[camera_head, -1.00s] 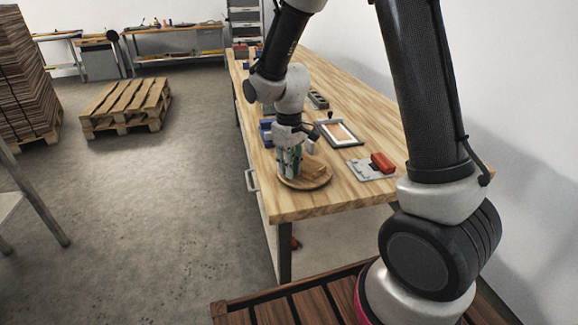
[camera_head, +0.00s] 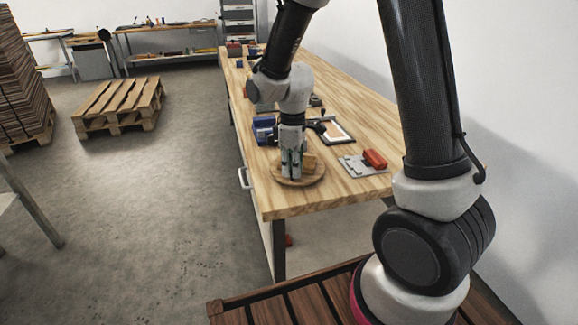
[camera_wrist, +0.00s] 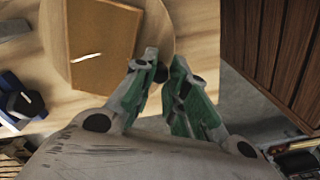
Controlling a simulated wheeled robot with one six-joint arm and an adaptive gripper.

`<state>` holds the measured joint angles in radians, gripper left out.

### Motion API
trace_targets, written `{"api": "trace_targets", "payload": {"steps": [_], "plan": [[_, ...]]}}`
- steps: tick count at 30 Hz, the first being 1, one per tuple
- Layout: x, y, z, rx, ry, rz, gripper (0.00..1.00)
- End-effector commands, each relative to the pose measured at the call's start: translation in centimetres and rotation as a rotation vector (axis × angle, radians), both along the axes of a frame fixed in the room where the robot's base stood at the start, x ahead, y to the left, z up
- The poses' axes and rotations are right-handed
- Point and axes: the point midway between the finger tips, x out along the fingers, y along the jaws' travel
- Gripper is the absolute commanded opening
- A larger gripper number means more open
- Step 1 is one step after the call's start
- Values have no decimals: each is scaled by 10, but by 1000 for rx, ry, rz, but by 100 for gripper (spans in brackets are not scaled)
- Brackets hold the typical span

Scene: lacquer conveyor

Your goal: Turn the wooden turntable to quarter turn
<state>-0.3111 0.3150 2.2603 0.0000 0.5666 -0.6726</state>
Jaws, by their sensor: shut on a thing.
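The wooden turntable (camera_head: 301,183) is a round, light disc near the front corner of the workbench. A brown block (camera_head: 309,162) stands on it, right of my gripper. In the wrist view the turntable's rim (camera_wrist: 166,28) curves past the brown block (camera_wrist: 103,45), which has a white stripe on top. My gripper (camera_head: 291,173) points down at the turntable's near left part. In the wrist view its green-padded fingertips (camera_wrist: 168,72) are close together at the rim, by a small dark knob (camera_wrist: 160,73). The fingers partly hide what they grip.
A blue item (camera_head: 264,130) stands behind the turntable. A framed panel (camera_head: 334,131) and a grey plate (camera_head: 358,165) with a red block (camera_head: 375,158) lie to the right. The workbench (camera_head: 345,190) has bare wood at its front edge.

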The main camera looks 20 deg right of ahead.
Motion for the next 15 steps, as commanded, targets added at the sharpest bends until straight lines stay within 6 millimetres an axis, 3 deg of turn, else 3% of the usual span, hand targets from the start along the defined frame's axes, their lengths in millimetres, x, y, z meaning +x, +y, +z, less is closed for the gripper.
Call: {"api": "trace_targets", "payload": {"steps": [15], "plan": [[-7,-16,1,0,-2,257,0]]}}
